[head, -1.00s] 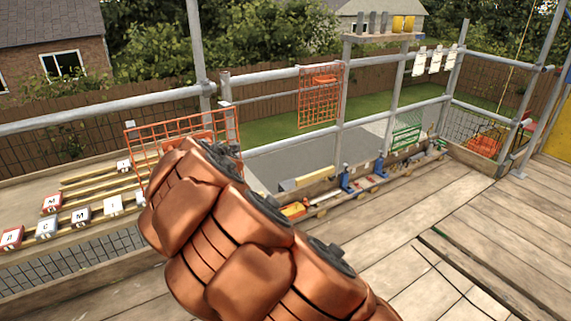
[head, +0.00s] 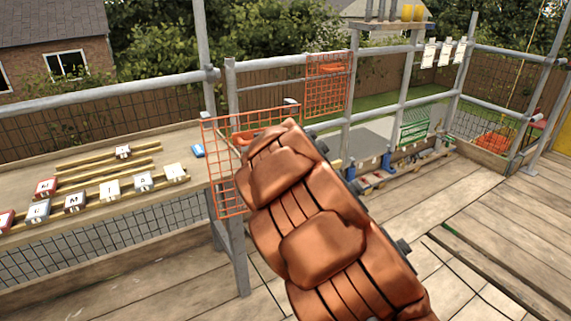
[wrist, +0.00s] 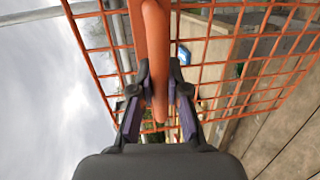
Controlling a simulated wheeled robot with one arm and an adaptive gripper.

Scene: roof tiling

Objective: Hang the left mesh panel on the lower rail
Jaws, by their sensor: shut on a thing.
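An orange mesh panel (head: 225,185) is held upright in front of the near scaffold post, at the right end of the bench. My arm hides its right part in the head view. In the wrist view my gripper (wrist: 158,95) is shut on the panel's thick orange handle (wrist: 153,40), with the mesh (wrist: 225,75) behind it. The gripper itself is hidden in the head view. A lower grey rail (head: 385,112) runs below the top rail (head: 290,61), partly hidden by my arm. Whether the panel touches a rail, I cannot tell.
A second orange mesh panel (head: 327,90) hangs farther along the railing. A wooden bench (head: 120,215) at left bears lettered blocks and a blue item (head: 197,150). A green rack (head: 414,130) and tools stand along the far edge. The deck at right is mostly clear.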

